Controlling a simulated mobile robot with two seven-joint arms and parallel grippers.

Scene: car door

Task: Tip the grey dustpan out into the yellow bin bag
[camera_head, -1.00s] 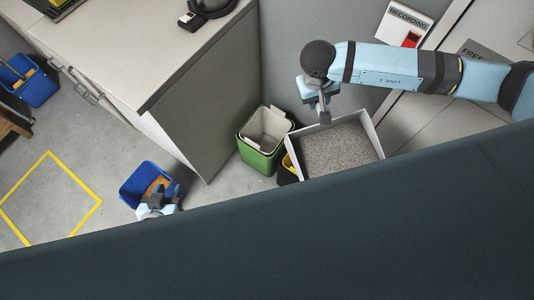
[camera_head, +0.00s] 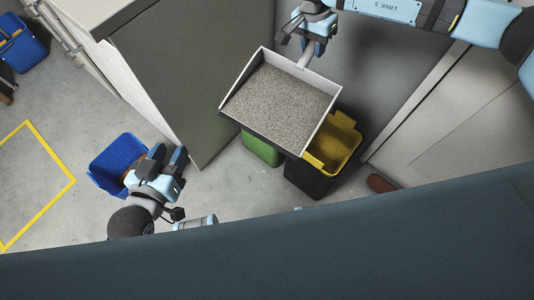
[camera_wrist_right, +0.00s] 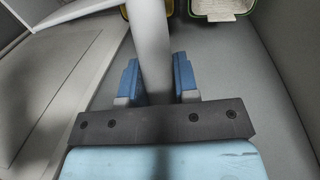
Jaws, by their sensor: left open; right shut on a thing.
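The grey dustpan (camera_head: 281,105) is full of grey granular material and hangs level in the air in the head view. My right gripper (camera_head: 306,50) is shut on its handle at the back edge; in the right wrist view the handle (camera_wrist_right: 153,50) runs between the blue fingers (camera_wrist_right: 157,80). The yellow bin bag (camera_head: 336,140) lines a black bin, below and right of the dustpan, which partly covers it. My left gripper (camera_head: 168,160) is open and empty, low beside a blue bin.
A green bin (camera_head: 262,148) stands left of the black bin, mostly hidden under the dustpan. The blue bin (camera_head: 117,158) is on the floor at left, by a grey cabinet (camera_head: 195,75). A reddish-brown object (camera_head: 381,184) lies right of the black bin.

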